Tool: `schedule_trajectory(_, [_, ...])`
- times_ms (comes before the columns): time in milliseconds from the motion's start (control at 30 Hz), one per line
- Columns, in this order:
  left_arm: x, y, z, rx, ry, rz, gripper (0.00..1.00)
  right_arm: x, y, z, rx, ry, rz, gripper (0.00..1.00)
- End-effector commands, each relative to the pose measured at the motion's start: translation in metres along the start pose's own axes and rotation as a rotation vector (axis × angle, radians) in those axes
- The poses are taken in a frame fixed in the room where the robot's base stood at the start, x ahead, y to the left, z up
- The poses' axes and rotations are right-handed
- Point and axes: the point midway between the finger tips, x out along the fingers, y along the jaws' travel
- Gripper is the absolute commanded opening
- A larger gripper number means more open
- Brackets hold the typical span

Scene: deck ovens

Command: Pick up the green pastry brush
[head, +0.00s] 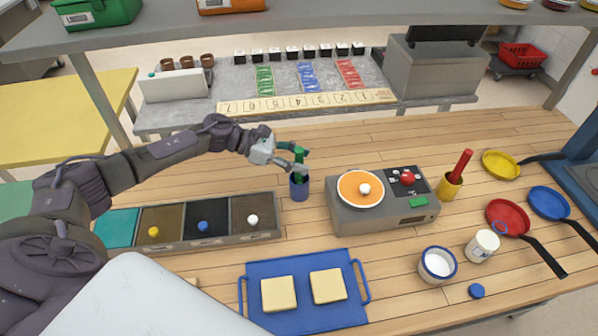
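The green pastry brush (299,155) stands upright in a blue cup (299,190) on the wooden counter, left of the grey scale-like device. My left gripper (296,159) reaches in from the left at the brush's upper part. Its two fingers look spread, one on the far side and one on the near side of the handle, with a gap wider than the handle. I cannot tell whether either finger touches it. The brush's lower end is hidden in the cup. My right gripper is not in view.
A grey device with an orange disc (352,188) stands close right of the cup. A bin row (180,245) lies left, a blue tray (300,320) in front. A yellow cup with a red handle (450,187) and several pans stand right. Counter behind the cup is clear.

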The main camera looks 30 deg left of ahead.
Motion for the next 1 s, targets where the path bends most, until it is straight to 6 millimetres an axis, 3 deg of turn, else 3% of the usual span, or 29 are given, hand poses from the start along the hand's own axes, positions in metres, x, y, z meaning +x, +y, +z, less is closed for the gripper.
schedule_trajectory(33, [0.0,0.0,0.0,0.0,0.0,0.0,0.38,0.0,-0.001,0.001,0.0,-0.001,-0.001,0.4])
schedule_trajectory(267, [0.0,0.0,0.0,0.0,0.0,0.0,0.0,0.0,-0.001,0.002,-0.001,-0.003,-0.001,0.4])
schedule_trajectory(667, [-0.002,0.001,0.005,0.001,-0.001,0.001,0.0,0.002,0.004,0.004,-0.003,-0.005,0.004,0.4])
schedule_trajectory(1000, [-0.026,0.001,0.061,0.007,-0.002,0.003,0.0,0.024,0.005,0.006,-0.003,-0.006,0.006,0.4])
